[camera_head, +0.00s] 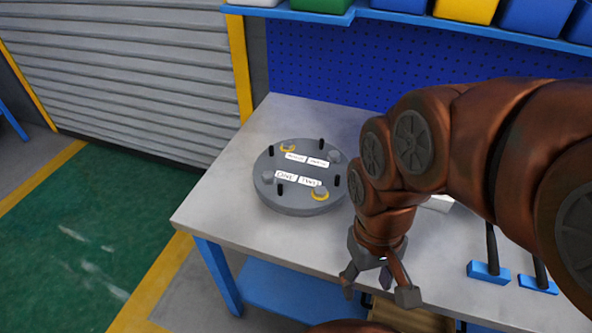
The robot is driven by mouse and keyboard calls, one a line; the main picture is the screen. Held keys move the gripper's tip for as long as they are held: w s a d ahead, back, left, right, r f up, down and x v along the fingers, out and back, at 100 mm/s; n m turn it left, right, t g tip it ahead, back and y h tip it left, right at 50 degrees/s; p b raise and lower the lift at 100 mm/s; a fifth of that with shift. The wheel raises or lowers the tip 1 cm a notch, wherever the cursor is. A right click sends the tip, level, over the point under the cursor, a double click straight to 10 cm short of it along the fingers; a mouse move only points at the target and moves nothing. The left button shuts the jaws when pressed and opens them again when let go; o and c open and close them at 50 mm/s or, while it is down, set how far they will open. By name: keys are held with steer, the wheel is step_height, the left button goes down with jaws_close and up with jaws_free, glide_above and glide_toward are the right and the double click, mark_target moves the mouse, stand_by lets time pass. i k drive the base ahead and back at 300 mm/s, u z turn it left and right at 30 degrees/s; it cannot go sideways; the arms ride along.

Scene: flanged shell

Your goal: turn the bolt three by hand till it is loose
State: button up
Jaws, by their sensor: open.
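A round grey flanged shell (300,205) lies on the table. Four white labels sit on its top. The near ones read ONE (285,176) and TWO (310,182); the far ones are too small to read surely, so I cannot tell which bolt is three. The far bolts are a left one (288,147) with a yellow ring and a grey right one (335,157). The near bolts are a grey left one (267,177) and a right one (320,191) with a yellow ring. My gripper (379,290) is open, pointing down, apart from the shell, to its lower right.
Several black pegs, such as one at the far side (322,144), stand up from the shell. Blue-based tools (488,271) stand at the table's right. The grey tabletop (215,205) is clear left of the shell. A blue shelf with bins (400,15) runs along the back.

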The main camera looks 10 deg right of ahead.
mark_target(333, 154)
steer(key=u, duration=1.95)
steer(key=k, duration=0.35)
steer(key=z, duration=1.1)
